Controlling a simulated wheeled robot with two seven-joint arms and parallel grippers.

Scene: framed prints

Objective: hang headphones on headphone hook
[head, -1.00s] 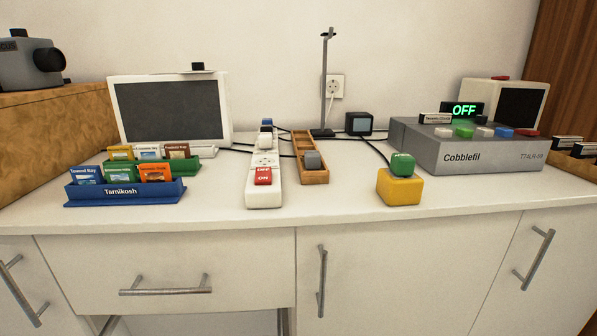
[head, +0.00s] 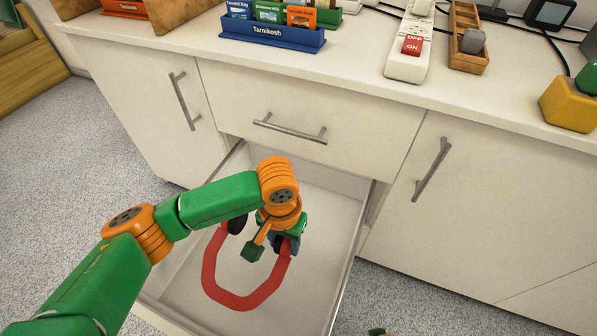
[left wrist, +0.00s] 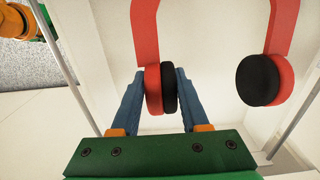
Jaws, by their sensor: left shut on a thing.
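The red headphones (head: 210,285) with black ear pads lie in the open lower drawer (head: 330,205). My left gripper (head: 282,240) reaches down into this drawer. In the left wrist view, its blue fingers (left wrist: 160,88) are shut on one red and black earcup (left wrist: 153,90). The other earcup (left wrist: 265,80) hangs free to the right in that view. In the head view, my arm partly hides the held earcup. The headphone hook is out of view now, apart from what seems its dark base (head: 490,12) at the top edge. My right gripper is not clearly seen.
The upper drawer (head: 310,105) is shut, its handle (head: 290,130) above the open drawer. On the countertop (head: 350,62) stand a blue card holder (head: 268,30), a white power strip (head: 408,66), a wooden tray (head: 467,62) and a yellow block (head: 570,103). Drawer walls surround the gripper.

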